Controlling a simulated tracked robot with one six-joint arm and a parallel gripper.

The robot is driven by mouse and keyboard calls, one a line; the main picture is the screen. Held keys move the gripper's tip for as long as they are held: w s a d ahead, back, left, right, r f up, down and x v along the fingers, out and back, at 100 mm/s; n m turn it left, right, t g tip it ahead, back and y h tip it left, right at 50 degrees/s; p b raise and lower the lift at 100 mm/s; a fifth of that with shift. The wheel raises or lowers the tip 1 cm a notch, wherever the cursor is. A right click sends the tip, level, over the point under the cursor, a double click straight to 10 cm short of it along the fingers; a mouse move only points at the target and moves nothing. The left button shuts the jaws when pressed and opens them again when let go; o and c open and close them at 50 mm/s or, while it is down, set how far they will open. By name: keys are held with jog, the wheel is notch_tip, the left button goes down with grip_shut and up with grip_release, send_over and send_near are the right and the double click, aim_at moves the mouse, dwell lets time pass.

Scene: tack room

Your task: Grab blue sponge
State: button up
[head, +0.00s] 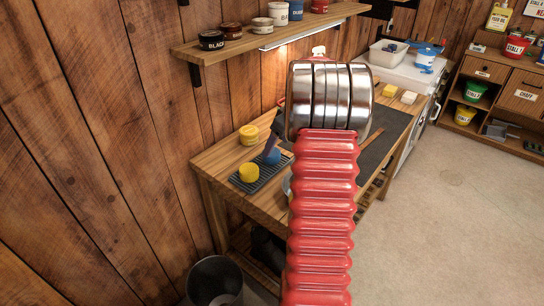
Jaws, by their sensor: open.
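A rounded blue sponge (271,156) lies on a dark ribbed mat (262,180) on the wooden workbench. A yellow round sponge (249,172) sits beside it on the mat, nearer to me. Another yellow sponge (248,135) stands on the bench behind, to the left. My red arm with steel rings covers much of the view. My gripper (275,136) shows only in part, as dark pieces left of the rings, just above the blue sponge in the picture. It is open. Whether it touches the sponge cannot be told.
The wooden workbench (211,161) stands against the plank wall. A shelf (235,45) with several tins hangs above. A yellow block (388,91) and a pale block (408,97) lie at the bench's far end. A metal bin (215,282) stands below left. The floor at right is clear.

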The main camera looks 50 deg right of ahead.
aim_at(273, 152)
jog(key=shift+f, duration=0.1)
jog(key=shift+w+x, duration=0.25)
jog(key=shift+x, duration=2.25)
jog(key=shift+d, duration=0.15)
jog(key=shift+c, duration=0.5)
jog(key=c, duration=1.1)
notch_tip(273, 152, up, 10)
